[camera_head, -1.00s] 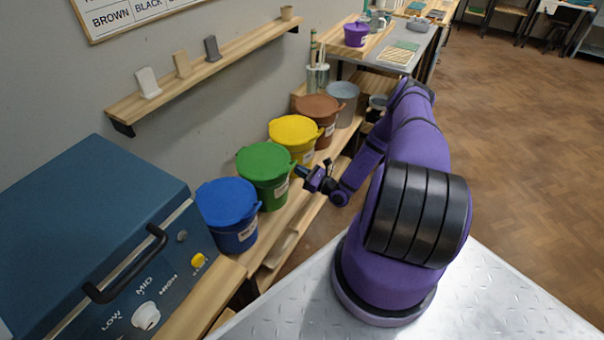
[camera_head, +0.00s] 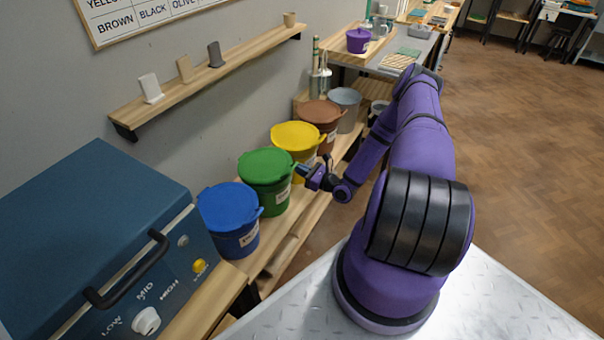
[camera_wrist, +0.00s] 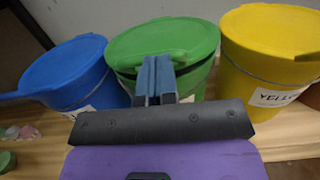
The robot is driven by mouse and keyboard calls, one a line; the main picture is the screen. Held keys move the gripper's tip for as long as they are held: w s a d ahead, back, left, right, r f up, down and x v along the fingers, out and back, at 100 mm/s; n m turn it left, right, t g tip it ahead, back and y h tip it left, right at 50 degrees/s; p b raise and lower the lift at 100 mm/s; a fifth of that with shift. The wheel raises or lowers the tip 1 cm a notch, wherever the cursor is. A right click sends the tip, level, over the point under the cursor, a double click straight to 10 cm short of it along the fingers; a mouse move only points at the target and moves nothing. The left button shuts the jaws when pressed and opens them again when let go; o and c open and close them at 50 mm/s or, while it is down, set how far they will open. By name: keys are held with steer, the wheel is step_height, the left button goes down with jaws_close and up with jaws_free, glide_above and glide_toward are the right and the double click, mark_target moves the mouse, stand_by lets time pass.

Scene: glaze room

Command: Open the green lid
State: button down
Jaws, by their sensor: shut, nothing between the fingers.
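The green lid (camera_head: 266,166) sits on the green bucket (camera_head: 272,199) in the row on the wooden shelf, between the blue and yellow buckets. In the wrist view, the green lid (camera_wrist: 163,38) has a dark gap under its near rim, above the green bucket (camera_wrist: 193,82), so it looks slightly raised at the near side. My gripper (camera_head: 300,169) is at the lid's right side in the head view. In the wrist view, my gripper (camera_wrist: 157,62) is shut and empty, with its fingertips over the near rim. Whether they touch the lid I cannot tell.
The blue bucket (camera_head: 235,243) and the yellow bucket (camera_head: 310,172) stand close on either side, both lidded. Brown (camera_head: 318,112) and grey (camera_head: 345,97) buckets stand farther back. A blue kiln-like box (camera_head: 90,225) is at the left. The floor at the right is open.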

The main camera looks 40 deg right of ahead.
steer(key=w+a+r+g+h, duration=0.15)
steer(key=w+r+g, duration=0.3)
steer(key=r, duration=0.45)
steer(key=w+a+r+g+h, duration=0.1)
steer(key=w+a+r+g, duration=0.2)
steer(key=w+r, duration=0.45)
steer(key=w+a+r+g, duration=0.1)
steer(key=w+a+r, duration=0.1)
steer(key=w, duration=0.5)
steer(key=w+a+r, duration=0.3)
steer(key=w+r, duration=0.1)
steer(key=w, duration=0.3)
steer(key=shift+w+r+g+h, duration=0.3)
steer(key=shift+g+h, duration=0.05)
steer(key=shift+h, duration=0.1)
steer(key=shift+a, duration=0.1)
steer(key=s+d+r, duration=0.2)
steer(key=s+r, duration=0.3)
steer(key=r, duration=0.7)
steer(key=shift+s, duration=0.3)
